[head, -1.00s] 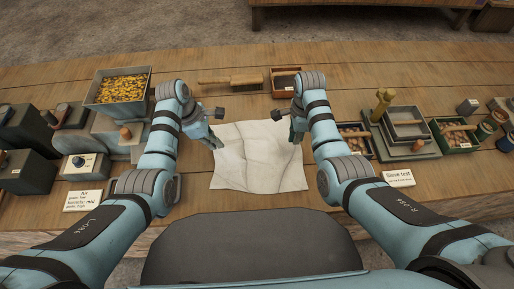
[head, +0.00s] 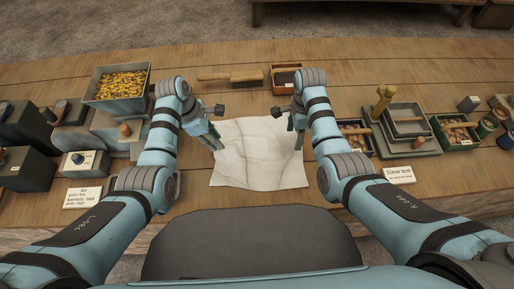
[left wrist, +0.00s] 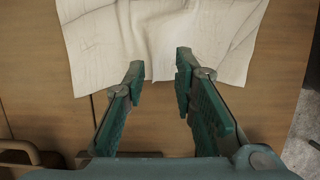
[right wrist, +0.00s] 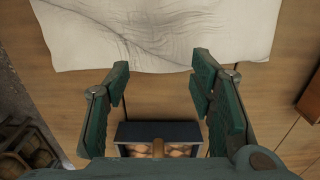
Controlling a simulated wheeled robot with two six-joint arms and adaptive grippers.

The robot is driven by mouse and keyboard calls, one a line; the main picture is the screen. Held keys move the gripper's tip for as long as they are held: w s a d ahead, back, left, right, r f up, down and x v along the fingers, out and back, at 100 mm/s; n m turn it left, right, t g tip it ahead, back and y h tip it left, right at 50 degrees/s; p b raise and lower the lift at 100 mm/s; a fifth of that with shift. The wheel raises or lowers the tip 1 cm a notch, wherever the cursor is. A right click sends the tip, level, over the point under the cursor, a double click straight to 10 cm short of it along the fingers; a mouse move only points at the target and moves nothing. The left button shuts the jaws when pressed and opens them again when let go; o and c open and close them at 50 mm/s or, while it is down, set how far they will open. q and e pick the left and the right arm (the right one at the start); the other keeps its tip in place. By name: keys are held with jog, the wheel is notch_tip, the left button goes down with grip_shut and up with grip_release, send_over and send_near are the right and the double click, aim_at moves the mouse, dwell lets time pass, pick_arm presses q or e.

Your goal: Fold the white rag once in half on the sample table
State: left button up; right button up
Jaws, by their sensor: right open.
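The white rag (head: 258,160) lies spread out and wrinkled on the wooden sample table, between my two arms. My left gripper (left wrist: 160,64) is at the rag's left edge. Its fingers are apart, with the rag's edge (left wrist: 165,25) wrinkled between and beyond the tips. My right gripper (right wrist: 158,70) is open at the rag's right edge. Its fingertips are just at the border of the cloth (right wrist: 155,35), which shows nothing gripped. I cannot tell whether the left fingertips touch the cloth.
A tray of yellow kernels (head: 122,83) stands at left. Label cards (head: 83,197) (head: 398,174) lie at both sides.

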pick_arm(q)
jog(key=o, duration=1.3)
jog(key=shift+y, duration=0.8)
jog(key=r+p, duration=0.4)
jog(key=a+r+p, duration=0.1)
jog(key=r+p, duration=0.1)
jog(key=p, duration=0.1)
pick_arm(e)
notch_tip(320, 180, up, 7)
jog(key=shift+r, duration=0.15)
pick_arm(q)
jog(key=shift+f, duration=0.1)
